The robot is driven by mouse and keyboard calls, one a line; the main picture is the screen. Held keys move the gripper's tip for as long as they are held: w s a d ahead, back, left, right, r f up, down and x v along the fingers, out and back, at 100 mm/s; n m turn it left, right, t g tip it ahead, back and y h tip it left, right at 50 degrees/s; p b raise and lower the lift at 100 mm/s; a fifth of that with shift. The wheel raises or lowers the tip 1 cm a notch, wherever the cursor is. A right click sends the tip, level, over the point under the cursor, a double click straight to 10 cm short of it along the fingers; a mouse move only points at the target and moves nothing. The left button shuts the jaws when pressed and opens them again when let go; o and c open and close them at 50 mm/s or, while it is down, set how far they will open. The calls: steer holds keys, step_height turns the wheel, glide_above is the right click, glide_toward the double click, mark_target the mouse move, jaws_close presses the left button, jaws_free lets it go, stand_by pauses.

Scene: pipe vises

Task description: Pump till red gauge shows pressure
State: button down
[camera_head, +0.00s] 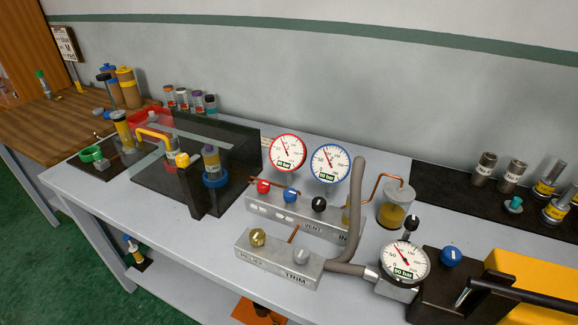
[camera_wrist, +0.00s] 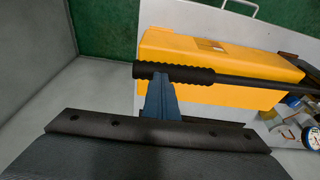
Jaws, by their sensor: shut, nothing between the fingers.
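The red-rimmed gauge (camera_head: 288,152) stands upright at the back of the steel manifold; its needle points up-left and I cannot read the exact value. The yellow hand pump (camera_head: 535,285) is at the lower right, with its black lever (camera_head: 520,294) reaching over it. In the wrist view the pump's yellow body (camera_wrist: 215,62) lies behind the black ribbed grip of the lever (camera_wrist: 190,75). My gripper (camera_wrist: 160,82) is shut and empty, its tips overlapping the grip in the picture; I cannot tell whether they touch it. It is not visible in the head view.
A blue-rimmed gauge (camera_head: 329,163) stands beside the red one. A black-rimmed gauge (camera_head: 405,261) is by the pump. Red (camera_head: 264,186), blue (camera_head: 291,194) and black (camera_head: 319,204) knobs sit on the manifold. A grey hose (camera_head: 357,215) arches up, and a dark clear-walled box (camera_head: 190,175) stands left.

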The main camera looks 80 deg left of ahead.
steer(key=shift+b+x, duration=0.5)
steer(key=shift+x, duration=0.5)
steer(key=shift+s+d+r, duration=0.1)
steer(key=shift+d, duration=0.15)
steer(key=r+p, duration=0.1)
steer(key=r, duration=0.1)
steer(key=r+p, duration=0.4)
steer(key=shift+s+a+r, duration=0.25)
steer(key=shift+s+r, duration=0.05)
steer(key=shift+r, duration=0.05)
step_height(320, 180, up, 7)
steer(key=s+a+p, duration=0.1)
steer(key=p, duration=0.3)
steer(key=shift+s+p, duration=0.3)
steer(key=shift+a, duration=0.1)
steer(key=v, duration=0.1)
steer(key=p+v, duration=0.1)
steer(key=v, duration=0.1)
steer(key=a+p+v, duration=0.1)
steer(key=shift+w+d+r, duration=0.1)
steer(key=shift+w+r, duration=0.2)
steer(key=shift+r, duration=0.25)
steer(key=shift+f, duration=0.1)
